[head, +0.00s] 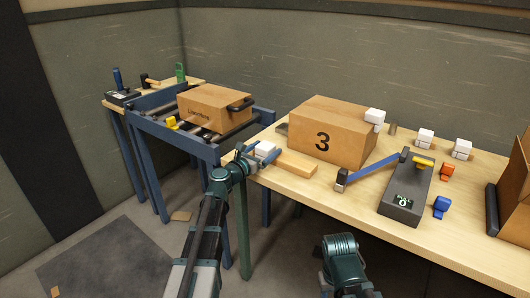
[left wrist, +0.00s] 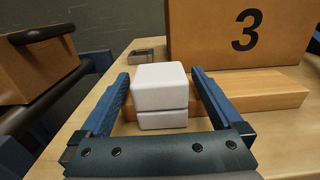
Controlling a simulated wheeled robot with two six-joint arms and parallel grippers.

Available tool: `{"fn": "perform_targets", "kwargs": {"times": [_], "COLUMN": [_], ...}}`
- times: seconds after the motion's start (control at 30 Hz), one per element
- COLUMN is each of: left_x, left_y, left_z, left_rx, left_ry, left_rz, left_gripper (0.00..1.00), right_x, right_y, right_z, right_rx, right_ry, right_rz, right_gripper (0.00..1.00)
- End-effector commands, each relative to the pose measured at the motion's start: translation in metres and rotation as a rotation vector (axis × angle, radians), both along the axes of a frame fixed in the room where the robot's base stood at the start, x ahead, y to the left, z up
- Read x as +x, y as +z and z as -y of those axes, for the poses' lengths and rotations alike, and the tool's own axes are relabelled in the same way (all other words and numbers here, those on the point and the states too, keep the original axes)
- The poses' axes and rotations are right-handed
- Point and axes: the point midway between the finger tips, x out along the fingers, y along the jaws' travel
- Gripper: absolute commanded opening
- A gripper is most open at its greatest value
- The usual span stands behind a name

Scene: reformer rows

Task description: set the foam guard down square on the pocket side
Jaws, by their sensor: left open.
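A white foam guard (head: 264,148), a two-part block with a dark slot across it, stands at the left end of the table beside a light wooden bar (head: 296,165). In the left wrist view the guard (left wrist: 160,92) is between the two blue fingers of my left gripper (left wrist: 160,88), with a narrow gap on each side. The fingers are open. The bar (left wrist: 262,90) shows behind the guard; I cannot tell whether they touch. In the head view my left gripper (head: 254,154) reaches the table's left edge. My right gripper's fingers do not show.
A carton marked 3 (head: 325,136) stands just behind, with another white guard (head: 375,115) at its corner. More white guards (head: 425,137) stand at the back. A grey device with a blue arm (head: 406,195) is to the right. A roller stand carries another carton (head: 214,108).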

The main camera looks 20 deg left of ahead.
Motion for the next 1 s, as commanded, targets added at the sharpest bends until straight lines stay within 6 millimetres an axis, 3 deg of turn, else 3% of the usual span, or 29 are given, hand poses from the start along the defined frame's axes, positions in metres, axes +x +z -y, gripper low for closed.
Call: {"fn": "perform_targets", "kwargs": {"times": [0.17, 0.63, 1.0], "left_x": [-0.0005, -0.0007, -0.0007], "left_y": [0.0000, 0.0000, 0.0050], "left_z": [0.0001, -0.0001, -0.0001], "left_rx": [0.000, 0.000, 0.000], "left_ry": [0.001, 0.001, 0.001], "left_rz": [0.000, 0.000, 0.000], "left_gripper": [1.00, 0.17, 0.16], "right_x": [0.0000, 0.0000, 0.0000], "right_y": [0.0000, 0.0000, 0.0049], "right_z": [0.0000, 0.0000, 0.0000], "right_rx": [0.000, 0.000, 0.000], "right_ry": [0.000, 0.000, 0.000], "right_rz": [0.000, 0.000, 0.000], "right_gripper": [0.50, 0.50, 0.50]}}
